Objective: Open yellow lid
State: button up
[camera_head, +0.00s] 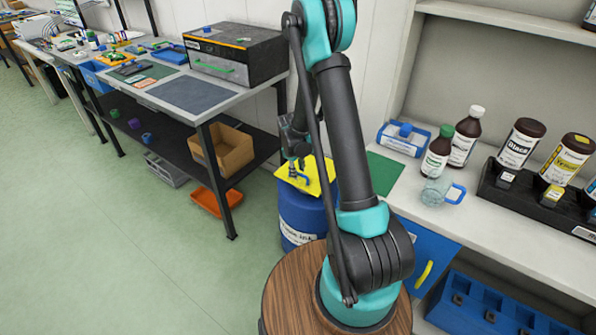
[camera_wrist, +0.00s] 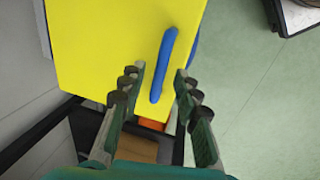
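The yellow lid (camera_head: 312,181) is a flat yellow plate at the top of a blue drum (camera_head: 300,216), left of my arm. In the wrist view the yellow lid (camera_wrist: 105,45) fills the upper middle and carries a blue bar handle (camera_wrist: 162,65). My gripper (camera_wrist: 160,75) is open, with one finger on each side of the handle and a visible gap on both sides. In the head view my gripper (camera_head: 296,172) is at the lid, by the handle. My arm hides the lid's right part. I cannot tell whether the lid sits flush.
A workbench (camera_head: 195,93) with a dark toolbox (camera_head: 236,52) stands at the left, with a cardboard box (camera_head: 232,150) on its lower shelf. A white counter (camera_head: 480,222) with several bottles is at the right. Green floor (camera_head: 120,240) is free at the left.

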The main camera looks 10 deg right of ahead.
grip_shut()
dwell(0.6)
